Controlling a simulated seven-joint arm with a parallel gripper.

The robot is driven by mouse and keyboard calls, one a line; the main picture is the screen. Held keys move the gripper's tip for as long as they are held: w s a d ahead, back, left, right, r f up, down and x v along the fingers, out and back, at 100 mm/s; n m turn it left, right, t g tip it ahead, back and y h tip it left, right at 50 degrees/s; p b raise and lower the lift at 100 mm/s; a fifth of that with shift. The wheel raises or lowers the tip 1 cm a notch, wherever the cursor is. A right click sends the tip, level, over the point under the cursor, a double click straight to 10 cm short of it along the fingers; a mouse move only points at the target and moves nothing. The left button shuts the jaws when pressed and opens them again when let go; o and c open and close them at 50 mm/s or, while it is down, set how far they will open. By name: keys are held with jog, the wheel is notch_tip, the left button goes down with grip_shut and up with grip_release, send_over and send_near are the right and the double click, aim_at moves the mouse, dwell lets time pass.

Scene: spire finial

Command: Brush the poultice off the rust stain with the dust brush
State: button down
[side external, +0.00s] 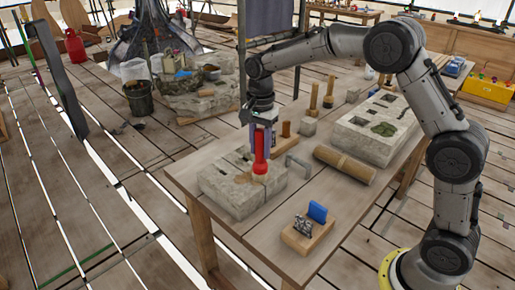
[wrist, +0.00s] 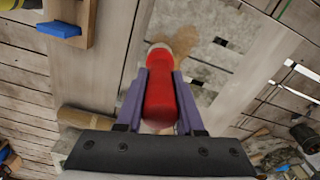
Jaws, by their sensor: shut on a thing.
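My gripper (side external: 262,142) points down over the near grey stone block (side external: 225,191), shut on a red-handled tool that looks like the dust brush (side external: 260,163). In the wrist view the brush (wrist: 160,95) is upright between the two purple fingers of my gripper (wrist: 160,82), and its pale end shows beyond the red. A tan-brown patch (wrist: 186,39) lies on the stone right beside that end; I cannot tell whether it is poultice or stain. Whether the bristles touch the stone is unclear.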

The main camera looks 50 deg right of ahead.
jog(key=shift+d, duration=0.7)
jog(key=shift+d, duration=0.15)
jog(key=shift+d, duration=1.2)
jog(key=shift+w, duration=0.75)
jog(key=shift+a, duration=0.2)
jog(key=shift+a, duration=1.25)
